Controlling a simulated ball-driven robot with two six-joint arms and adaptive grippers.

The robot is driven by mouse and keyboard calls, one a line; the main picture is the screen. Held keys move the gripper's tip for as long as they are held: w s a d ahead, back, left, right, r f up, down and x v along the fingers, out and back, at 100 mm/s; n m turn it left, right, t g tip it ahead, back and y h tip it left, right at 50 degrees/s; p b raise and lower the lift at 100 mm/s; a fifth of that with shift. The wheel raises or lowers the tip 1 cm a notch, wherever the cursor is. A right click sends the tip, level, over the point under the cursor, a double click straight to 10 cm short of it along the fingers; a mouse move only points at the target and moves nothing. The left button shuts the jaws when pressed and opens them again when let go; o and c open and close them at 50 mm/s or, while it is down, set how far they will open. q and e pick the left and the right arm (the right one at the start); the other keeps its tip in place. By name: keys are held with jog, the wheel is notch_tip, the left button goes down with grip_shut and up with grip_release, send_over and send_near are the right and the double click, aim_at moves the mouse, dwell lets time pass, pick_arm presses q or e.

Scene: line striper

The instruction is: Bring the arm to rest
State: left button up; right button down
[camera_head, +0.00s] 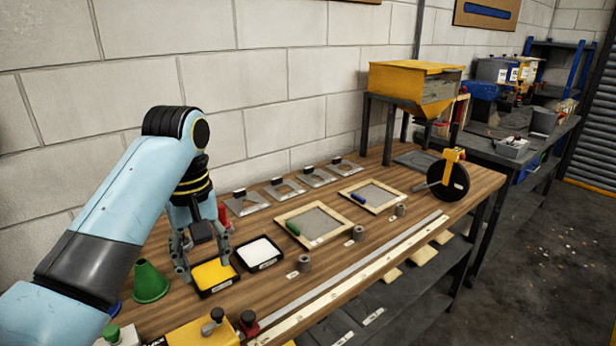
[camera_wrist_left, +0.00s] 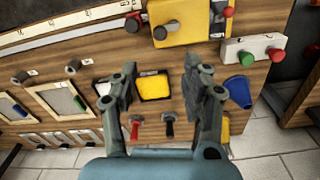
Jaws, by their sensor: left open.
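My left arm comes in from the left in the head view, and its left gripper (camera_head: 205,275) hangs pointing down over the left part of the wooden table (camera_head: 325,240). The fingers are apart with nothing between them. A black tray of yellow material (camera_head: 213,274) lies just beside and below the fingertips. In the left wrist view the open left gripper (camera_wrist_left: 160,85) frames this yellow tray (camera_wrist_left: 154,86) from above. A black tray of white material (camera_head: 259,252) sits to its right. My right gripper is in neither view.
A green cone (camera_head: 150,283) stands left of the gripper. A yellow block with knobs (camera_head: 205,332) is at the front. Wood-framed screens (camera_head: 313,225), metal stencil plates (camera_head: 285,188) and a black wheel with yellow bracket (camera_head: 449,180) occupy the table. A yellow hopper (camera_head: 415,80) stands at the back.

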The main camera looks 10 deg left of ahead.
pick_arm(q)
jog(key=s+a+f+m+t, duration=0.1)
jog(key=s+f+m, duration=0.3)
jog(key=s, duration=0.7)
jog(key=s+r+m+t, duration=0.3)
jog(key=s+m, duration=0.1)
jog(key=s, duration=0.9)
notch_tip(320, 180, down, 41)
jog(key=s+a+g+b, duration=0.2)
jog(key=a+b, duration=0.1)
jog(key=b, duration=1.1)
jog(key=s+f+b, duration=0.5)
jog(key=s+f, duration=0.4)
jog(key=f, duration=0.4)
jog(key=s+f+g+b, duration=0.1)
jog(key=s+f+b, duration=0.4)
jog(key=s+f, duration=0.4)
notch_tip(320, 180, down, 4)
jog(key=shift+s+a+r+y, duration=0.1)
jog(key=shift+s+a+y, duration=0.25)
jog(key=shift+a+y, duration=0.05)
